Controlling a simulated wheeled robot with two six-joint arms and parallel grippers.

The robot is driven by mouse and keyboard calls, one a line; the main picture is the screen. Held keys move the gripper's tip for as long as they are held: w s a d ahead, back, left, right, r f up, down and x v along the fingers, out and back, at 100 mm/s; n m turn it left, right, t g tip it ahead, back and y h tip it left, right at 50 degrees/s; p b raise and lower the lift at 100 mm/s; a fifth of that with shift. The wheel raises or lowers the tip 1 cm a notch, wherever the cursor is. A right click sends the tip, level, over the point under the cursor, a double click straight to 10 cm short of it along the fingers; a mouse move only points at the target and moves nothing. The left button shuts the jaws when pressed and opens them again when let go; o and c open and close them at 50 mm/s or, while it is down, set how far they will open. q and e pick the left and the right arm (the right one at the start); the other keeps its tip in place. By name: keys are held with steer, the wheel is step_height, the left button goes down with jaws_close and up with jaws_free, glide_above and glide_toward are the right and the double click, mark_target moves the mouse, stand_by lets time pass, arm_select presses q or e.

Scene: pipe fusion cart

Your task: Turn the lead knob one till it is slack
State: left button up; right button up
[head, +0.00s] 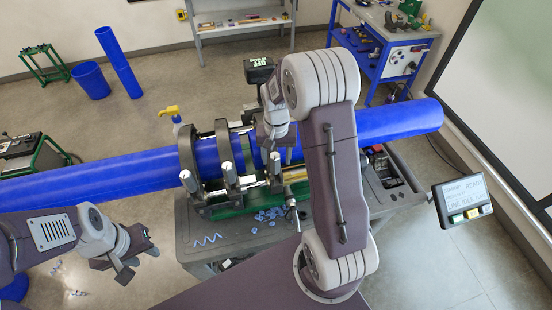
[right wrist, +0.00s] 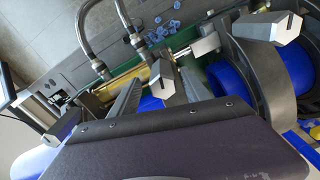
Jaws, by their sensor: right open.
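Silver knobs stand on the clamp rings around the blue pipe. In the head view I see a left knob (head: 188,181), a middle knob (head: 228,173) and a right knob (head: 274,162); which is lead knob one I cannot tell. In the right wrist view one silver knob (right wrist: 166,82) shows between the fingers of my right gripper (right wrist: 160,90), which is open; contact is not clear. Another knob (right wrist: 268,27) stands to the right. In the head view my right arm partly hides its gripper. My left gripper (head: 136,264) is open and empty, away from the clamps.
The long blue pipe (head: 95,178) runs through the clamp machine on a grey cart (head: 200,252). Blue shavings (head: 268,215) lie on the cart. A control display (head: 463,195) stands at right. Hydraulic hoses (right wrist: 88,38) curve near the right gripper.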

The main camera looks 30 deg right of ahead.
steer(key=shift+a, duration=0.35)
steer(key=c, duration=0.3)
steer(key=shift+r, duration=0.1)
steer(key=c, duration=0.5)
jaws_close()
steer(key=shift+n+p, duration=0.45)
steer(key=shift+n, duration=1.15)
steer(key=shift+n+p, duration=0.3)
steer(key=shift+n, duration=0.5)
arm_select(q)
steer(key=shift+a+r, duration=0.25)
steer(key=shift+r, duration=0.4)
arm_select(e)
steer(key=shift+n, duration=0.6)
